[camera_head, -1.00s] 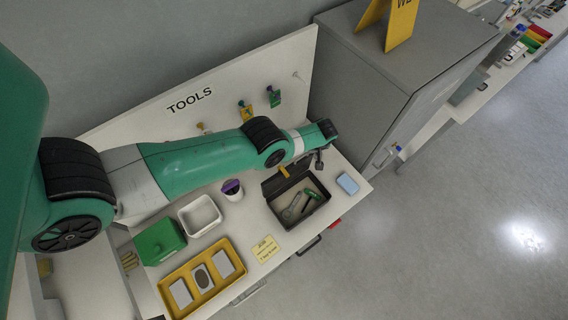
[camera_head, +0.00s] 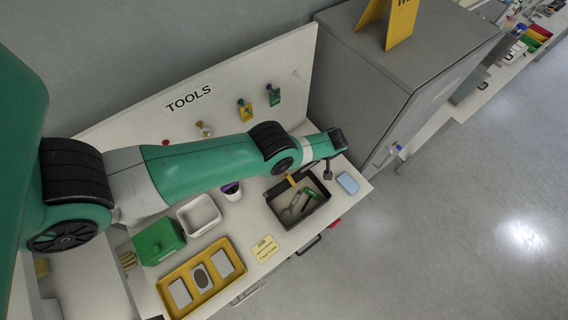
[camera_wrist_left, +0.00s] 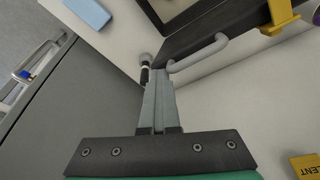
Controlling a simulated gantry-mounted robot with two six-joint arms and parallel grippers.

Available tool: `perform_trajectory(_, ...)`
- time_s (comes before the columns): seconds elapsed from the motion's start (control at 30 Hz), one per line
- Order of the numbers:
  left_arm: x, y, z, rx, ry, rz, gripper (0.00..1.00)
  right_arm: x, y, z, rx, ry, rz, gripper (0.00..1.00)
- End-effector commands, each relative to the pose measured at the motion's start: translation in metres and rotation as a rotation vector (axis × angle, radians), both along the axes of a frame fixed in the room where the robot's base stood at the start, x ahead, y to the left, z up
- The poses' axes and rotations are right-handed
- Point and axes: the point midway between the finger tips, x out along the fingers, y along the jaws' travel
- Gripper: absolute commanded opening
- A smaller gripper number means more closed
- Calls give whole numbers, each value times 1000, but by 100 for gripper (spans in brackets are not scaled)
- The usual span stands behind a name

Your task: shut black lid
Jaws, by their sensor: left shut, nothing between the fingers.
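The black lid (camera_head: 280,188) stands raised at the back edge of the dark toolbox (camera_head: 318,206), partly hidden by my left arm. Tools lie in the open box, one with a green handle (camera_head: 309,196). In the left wrist view the lid (camera_wrist_left: 218,22) shows as a dark panel with a grey handle (camera_wrist_left: 200,54) and a yellow latch (camera_wrist_left: 282,14). My left gripper (camera_head: 327,174) is shut and empty beside the lid's right end. In the wrist view its fingertips (camera_wrist_left: 158,78) are close to the handle; contact cannot be told. My right gripper is not in view.
A light-blue block (camera_head: 347,183) lies right of the box, near the grey cabinet (camera_head: 375,100). A white bin (camera_head: 199,214), a cup (camera_head: 232,191), a green box (camera_head: 158,240) and a yellow tray (camera_head: 165,287) stand to the left. Tags hang on the back panel.

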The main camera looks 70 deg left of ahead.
Motion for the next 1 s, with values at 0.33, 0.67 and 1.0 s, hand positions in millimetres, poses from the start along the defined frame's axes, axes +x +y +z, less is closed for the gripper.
perform_trajectory(0.33,1,-16,-5,-2,11,1,0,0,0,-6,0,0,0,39)
perform_trajectory(0.67,6,-22,-2,1,4,1,0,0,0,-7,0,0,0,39)
perform_trajectory(1.0,7,-22,-2,0,2,1,0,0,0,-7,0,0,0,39)
